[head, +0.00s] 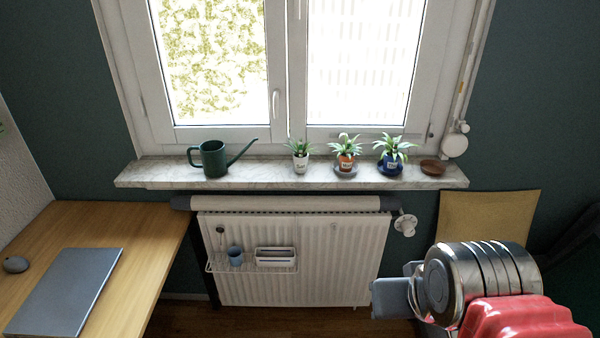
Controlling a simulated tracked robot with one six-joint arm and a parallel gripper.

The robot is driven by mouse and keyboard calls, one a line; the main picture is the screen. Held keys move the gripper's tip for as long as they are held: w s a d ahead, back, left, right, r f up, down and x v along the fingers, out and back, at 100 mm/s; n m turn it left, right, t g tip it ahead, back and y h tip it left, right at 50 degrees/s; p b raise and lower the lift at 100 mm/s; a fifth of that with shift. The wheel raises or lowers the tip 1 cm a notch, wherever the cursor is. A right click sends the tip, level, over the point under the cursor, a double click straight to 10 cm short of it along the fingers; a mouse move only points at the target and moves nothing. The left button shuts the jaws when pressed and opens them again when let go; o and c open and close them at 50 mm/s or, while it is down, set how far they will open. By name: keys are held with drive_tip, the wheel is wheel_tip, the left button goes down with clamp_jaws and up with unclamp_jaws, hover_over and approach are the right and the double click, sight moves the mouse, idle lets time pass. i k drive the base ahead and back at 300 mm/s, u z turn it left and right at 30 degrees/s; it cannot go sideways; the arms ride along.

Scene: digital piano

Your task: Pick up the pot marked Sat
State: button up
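Three small potted plants stand upright in a row on the marble windowsill (240,180). One is in a white pot (300,164), one in an orange-brown pot (346,162) on a dark saucer, and one in a blue pot (390,163) on a dark saucer. Each pot seems to carry a pale label, but the writing is too small to read, so I cannot tell which is marked Sat. My gripper (388,298) is at the lower right, in front of the radiator, below the sill and apart from the pots. Its fingers are seen side-on, so their opening is unclear.
A green watering can (212,158) stands left on the sill. An empty brown saucer (433,167) lies right of the blue pot. Below are a radiator (340,260) with a wire rack (250,267) and a valve (405,223). A wooden desk (130,235) with a laptop (65,290) is left.

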sight(300, 156)
drive_tip(key=k, duration=1.05)
drive_tip(key=u, duration=0.3)
drive_tip(key=i, duration=0.35)
drive_tip(key=u, duration=0.8)
drive_tip(key=i, duration=1.4)
drive_tip(key=z, duration=0.45)
drive_tip(key=i, duration=0.8)
drive_tip(key=z, duration=0.15)
